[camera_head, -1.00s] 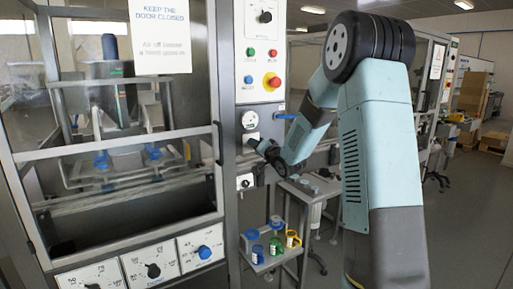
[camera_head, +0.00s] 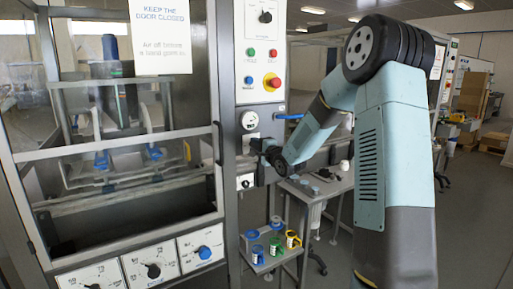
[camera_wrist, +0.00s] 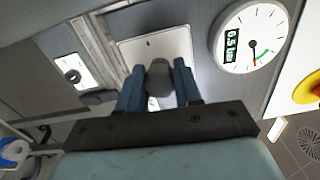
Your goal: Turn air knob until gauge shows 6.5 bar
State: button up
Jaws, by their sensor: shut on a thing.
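The air knob (camera_wrist: 159,78) is a small grey knob on a white plate (camera_wrist: 155,46), seen in the wrist view. My gripper (camera_wrist: 158,75) has one blue finger on each side of it and is shut on it. The round white gauge (camera_wrist: 250,38) is to the right in the wrist view, with red and green marks and a small dark digital display. In the head view, the gauge (camera_head: 250,120) is just above my gripper (camera_head: 256,146), which hides the knob.
A glass-fronted machine (camera_head: 130,226) fills the left, with several dials (camera_head: 204,252) below its window. A red button (camera_head: 272,82) is above the gauge. A small cart (camera_head: 270,262) with jars stands below my forearm. Open floor lies at the right.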

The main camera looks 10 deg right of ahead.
jog(key=shift+d+f+m, duration=0.25)
jog(key=shift+d+m, duration=0.1)
jog(key=shift+m, duration=0.15)
jog(key=o, duration=0.8)
jog(key=shift+o, duration=1.2)
jog(key=shift+a+r, duration=0.1)
jog(key=shift+a, duration=0.05)
jog(key=shift+s, duration=0.1)
jog(key=v, duration=1.3)
jog(key=shift+s, duration=0.25)
